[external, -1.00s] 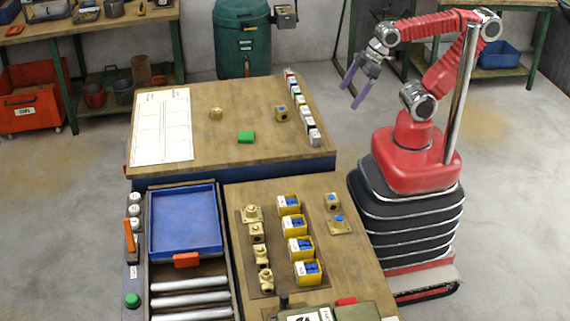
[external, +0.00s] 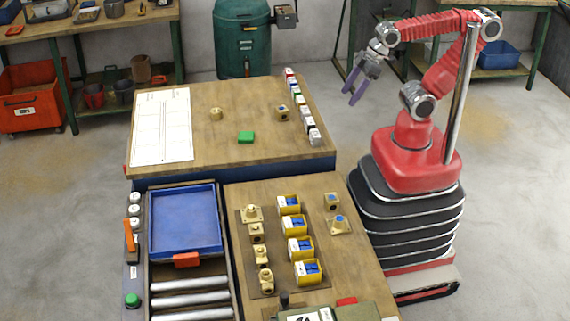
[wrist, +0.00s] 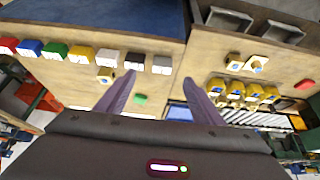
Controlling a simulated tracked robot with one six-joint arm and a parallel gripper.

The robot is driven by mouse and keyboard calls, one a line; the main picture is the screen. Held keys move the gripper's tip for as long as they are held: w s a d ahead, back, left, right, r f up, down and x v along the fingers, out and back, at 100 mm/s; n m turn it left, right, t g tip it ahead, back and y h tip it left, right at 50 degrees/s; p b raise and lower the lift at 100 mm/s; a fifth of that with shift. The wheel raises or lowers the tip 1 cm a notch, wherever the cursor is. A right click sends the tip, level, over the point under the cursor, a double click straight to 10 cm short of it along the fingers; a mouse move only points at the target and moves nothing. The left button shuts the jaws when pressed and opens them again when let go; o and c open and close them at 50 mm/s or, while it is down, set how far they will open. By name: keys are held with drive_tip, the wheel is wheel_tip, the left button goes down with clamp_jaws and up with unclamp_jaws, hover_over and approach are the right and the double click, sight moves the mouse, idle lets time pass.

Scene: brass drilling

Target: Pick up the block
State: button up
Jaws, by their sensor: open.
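A small green block (external: 246,137) lies on the wooden top of the back bench (external: 225,163), near its front edge. It also shows small in the wrist view (wrist: 140,99), between my two fingers but well beyond them. My gripper (external: 349,95) is in the air to the right of the bench, open and empty, with its purple fingers pointing down. In the wrist view the fingers (wrist: 158,78) are spread apart with nothing between them.
A row of coloured labelled blocks (external: 299,100) lines the bench's right edge. Yellow bins (external: 297,248) and brass fittings (external: 256,233) occupy the front bench. A blue tray (external: 186,222) stands at left.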

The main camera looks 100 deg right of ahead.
sight(282, 113)
wheel_tip(282, 113, down, 6)
drive_tip(key=w+a+m+g+y, duration=0.2)
drive_tip(key=w+a+m+y, duration=0.15)
drive_tip(key=m, duration=0.45)
drive_tip(key=w+d+f+m+t+y, duration=0.1)
drive_tip(key=w+d+m+t, duration=0.1)
drive_tip(key=m, duration=0.3)
drive_tip(key=w+d+f+m+t+y, duration=0.1)
drive_tip(key=w+d+m+t, duration=0.1)
drive_tip(key=w+d+m, duration=0.2)
drive_tip(key=w+d+f+m+t+y, duration=0.1)
drive_tip(key=w+d+f+m+t, duration=0.1)
drive_tip(key=w+d+m, duration=0.2)
drive_tip(key=shift+d+m, duration=0.1)
drive_tip(key=shift+m, duration=1.7)
drive_tip(key=d+f+m+t+h, duration=0.1)
drive_tip(key=d+m, duration=0.2)
drive_tip(key=d, duration=0.1)
drive_tip(key=w+d+f+m+t+h, duration=0.1)
drive_tip(key=d+m, duration=0.2)
drive_tip(key=d, duration=0.1)
drive_tip(key=d+f+m+t+h, duration=0.1)
drive_tip(key=d+m+h, duration=0.1)
drive_tip(key=d+m, duration=0.1)
drive_tip(key=shift+w+d+f+t, duration=0.1)
drive_tip(key=shift+d+f+t, duration=0.1)
drive_tip(key=shift+d, duration=0.25)
drive_tip(key=shift+w+d+f+t, duration=0.1)
drive_tip(key=shift+d+t, duration=0.1)
drive_tip(key=shift+d, duration=0.25)
